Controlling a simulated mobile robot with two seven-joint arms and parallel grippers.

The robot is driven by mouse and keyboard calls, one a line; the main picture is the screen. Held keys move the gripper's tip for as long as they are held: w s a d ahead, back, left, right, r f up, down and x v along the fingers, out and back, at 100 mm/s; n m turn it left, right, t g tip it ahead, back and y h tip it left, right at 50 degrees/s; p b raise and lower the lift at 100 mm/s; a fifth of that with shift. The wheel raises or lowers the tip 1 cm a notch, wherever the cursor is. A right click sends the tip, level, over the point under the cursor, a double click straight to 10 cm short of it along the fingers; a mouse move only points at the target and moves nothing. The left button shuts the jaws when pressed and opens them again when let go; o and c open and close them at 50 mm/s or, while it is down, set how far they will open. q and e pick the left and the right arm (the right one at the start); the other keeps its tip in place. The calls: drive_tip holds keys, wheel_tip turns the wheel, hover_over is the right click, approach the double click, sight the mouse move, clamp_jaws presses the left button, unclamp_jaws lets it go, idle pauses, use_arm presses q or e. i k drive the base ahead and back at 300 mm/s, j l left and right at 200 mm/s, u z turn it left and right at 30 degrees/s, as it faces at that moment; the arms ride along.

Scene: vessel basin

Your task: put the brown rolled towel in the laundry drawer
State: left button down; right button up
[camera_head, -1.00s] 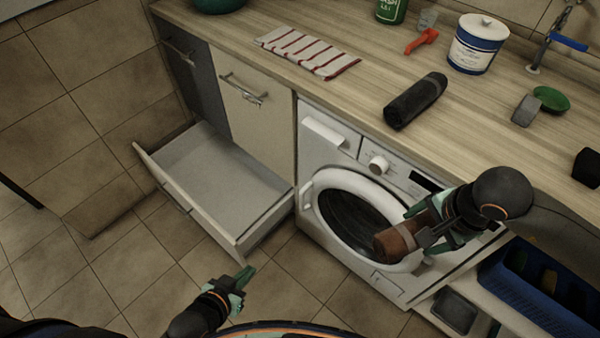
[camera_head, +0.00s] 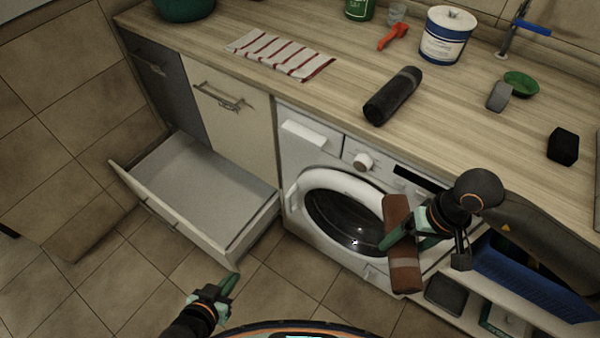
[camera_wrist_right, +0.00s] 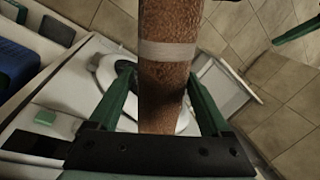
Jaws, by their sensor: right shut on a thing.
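The brown rolled towel (camera_head: 403,272), with a paler band around it, is held in my right gripper (camera_head: 393,238) in front of the washing machine. It hangs lengthwise, nearly upright in the head view. In the right wrist view the towel (camera_wrist_right: 165,85) lies between the two green fingers. The laundry drawer (camera_head: 205,190) is pulled out low at the left of the washer; its inside looks empty. My left gripper (camera_head: 229,284) is low in front of the drawer, over the floor, with nothing visible in it; its finger gap is too small to judge.
The washing machine (camera_head: 290,165) stands right of the drawer. On the counter lie a dark rolled towel (camera_head: 394,95), a striped cloth (camera_head: 280,55), a blue-white tin (camera_head: 447,38) and a black block (camera_head: 563,146). A blue basket (camera_head: 520,272) sits on the lower right shelf. Floor before the drawer is clear.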

sight(212, 216)
drive_tip(key=i+j+u, duration=0.1)
drive_tip(key=j, duration=0.4)
drive_tip(key=i+j+u, duration=0.1)
drive_tip(key=i+j, duration=0.15)
drive_tip(key=j, duration=0.25)
drive_tip(key=i+j+u, duration=0.1)
drive_tip(key=j, duration=0.35)
drive_tip(key=i+j+u, duration=0.1)
drive_tip(key=i+j, duration=0.25)
drive_tip(key=i+j+u, duration=0.15)
drive_tip(key=j, duration=0.4)
drive_tip(key=i+j+u, duration=0.1)
drive_tip(key=i+j, duration=0.25)
